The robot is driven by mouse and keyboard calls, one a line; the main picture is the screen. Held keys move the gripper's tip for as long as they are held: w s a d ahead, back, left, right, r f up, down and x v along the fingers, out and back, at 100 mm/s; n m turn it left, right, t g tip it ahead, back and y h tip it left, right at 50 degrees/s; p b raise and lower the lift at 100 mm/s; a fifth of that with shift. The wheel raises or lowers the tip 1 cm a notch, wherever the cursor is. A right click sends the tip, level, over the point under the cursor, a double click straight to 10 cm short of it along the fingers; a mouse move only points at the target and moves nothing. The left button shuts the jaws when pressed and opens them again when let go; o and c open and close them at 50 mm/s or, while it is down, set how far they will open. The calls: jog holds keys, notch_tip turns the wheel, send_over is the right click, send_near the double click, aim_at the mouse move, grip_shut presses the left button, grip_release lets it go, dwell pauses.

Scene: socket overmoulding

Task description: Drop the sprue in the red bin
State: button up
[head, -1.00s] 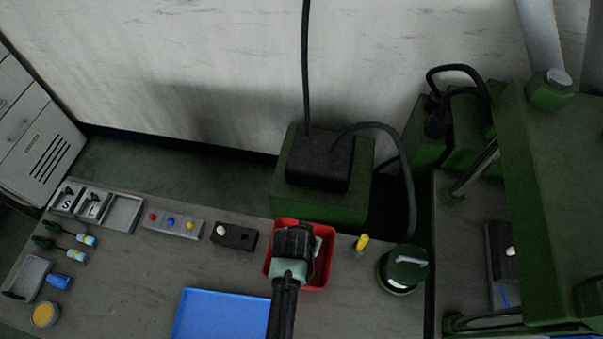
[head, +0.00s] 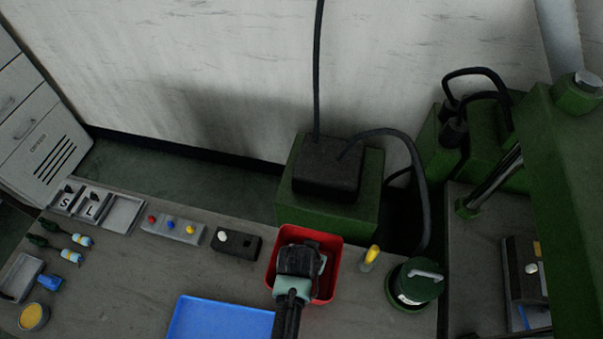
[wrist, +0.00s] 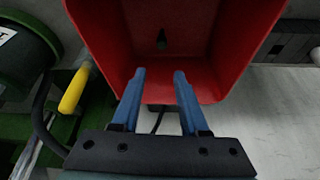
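The red bin (head: 330,238) stands on the bench, and my gripper (head: 300,260) is over it in the head view. In the wrist view the bin (wrist: 228,50) fills the upper middle, with its open inside facing the camera. My gripper's two blue fingers (wrist: 159,73) are spread apart at the bin's opening, with nothing seen held between them. A small dark piece (wrist: 161,39) shows inside the bin; it may be the sprue, but it is too small and dark to be sure.
A blue tray (head: 222,318) lies left of my arm. A yellow-handled tool (head: 371,257) and a green lidded pot (head: 416,281) stand right of the bin. A dark block (head: 235,242) is at its left. The green press (head: 575,200) rises at far right.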

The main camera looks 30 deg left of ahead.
jog(key=shift+o, duration=0.3)
jog(key=v, duration=1.3)
jog(key=shift+b, duration=0.45)
jog(key=w+d+r+t+y+b, duration=0.1)
jog(key=w+r+t, duration=0.4)
jog(key=w+r, duration=0.5)
jog(key=w+d+r+t+y+b, duration=0.15)
jog(key=w+r+t, duration=0.35)
jog(key=r, duration=0.9)
jog(key=d+r+m+t+h+b, duration=0.1)
jog(key=d+r+t, duration=0.15)
jog(key=r, duration=0.65)
jog(key=d+r+t+b, duration=0.1)
jog(key=d+r+t, duration=0.15)
jog(key=r, duration=0.75)
jog(key=s+d+r+t+h, duration=0.1)
jog(key=s+r+t, duration=0.3)
jog(key=r, duration=0.4)
jog(key=s+d+r+t+h, duration=0.1)
jog(key=s+d+r+t, duration=0.2)
jog(key=s+r, duration=0.3)
notch_tip(320, 180, up, 3)
jog(key=shift+d+r+m+t+b, duration=0.25)
jog(key=shift+m+t+b, duration=0.05)
jog(key=shift+t+b, duration=0.2)
